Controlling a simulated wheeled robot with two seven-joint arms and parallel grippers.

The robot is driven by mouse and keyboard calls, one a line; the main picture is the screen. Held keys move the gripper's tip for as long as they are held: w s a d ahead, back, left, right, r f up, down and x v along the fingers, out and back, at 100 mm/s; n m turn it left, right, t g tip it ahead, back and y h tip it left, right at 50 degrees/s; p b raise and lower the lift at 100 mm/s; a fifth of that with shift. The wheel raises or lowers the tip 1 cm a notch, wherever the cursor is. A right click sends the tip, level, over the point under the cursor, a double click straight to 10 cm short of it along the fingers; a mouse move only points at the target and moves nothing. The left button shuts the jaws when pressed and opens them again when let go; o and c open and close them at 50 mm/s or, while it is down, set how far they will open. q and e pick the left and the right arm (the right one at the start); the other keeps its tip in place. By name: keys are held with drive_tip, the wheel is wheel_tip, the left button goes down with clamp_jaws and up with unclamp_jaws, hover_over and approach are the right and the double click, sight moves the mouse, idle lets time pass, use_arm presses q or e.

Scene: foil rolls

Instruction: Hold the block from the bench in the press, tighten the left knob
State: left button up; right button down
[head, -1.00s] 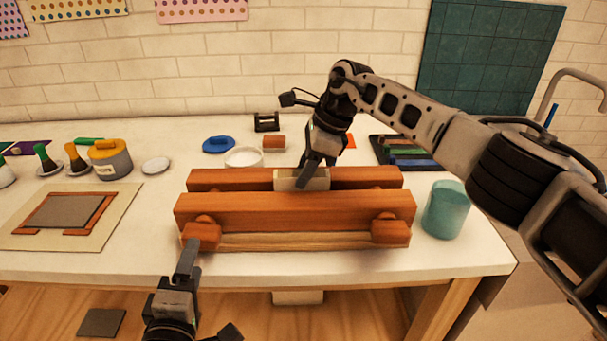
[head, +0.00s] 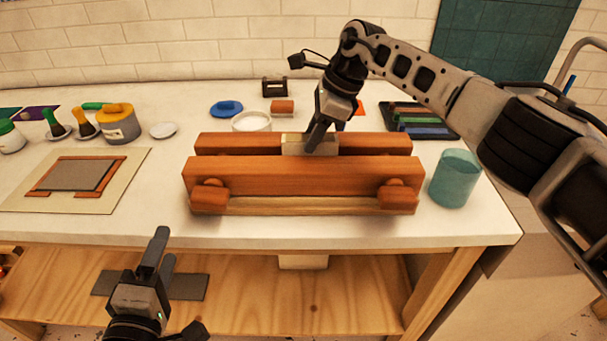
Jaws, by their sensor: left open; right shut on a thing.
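The wooden press (head: 290,177) stands on the bench, with two orange-brown bars lying parallel and a gap between them. Its left knob (head: 209,197) and right knob (head: 397,198) are on the front face. The pale block (head: 293,147) sits between the bars near the middle, partly hidden by the front bar and my fingers. My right gripper (head: 314,143) reaches down from behind and is shut on the block. My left gripper (head: 160,258) is open and empty, in front of the bench edge, below and left of the left knob and apart from it.
A teal cup (head: 454,180) stands right of the press. A white dish (head: 251,122) and a blue lid-like piece (head: 227,108) lie behind it. A board with a framed grey plate (head: 75,177) lies at left. A lower shelf (head: 340,290) holds a dark flat sheet (head: 188,287).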

drive_tip(key=c, duration=1.1)
unclamp_jaws()
drive_tip(key=shift+s, duration=0.15)
drive_tip(key=shift+o, duration=0.2)
drive_tip(key=shift+r, duration=3.55)
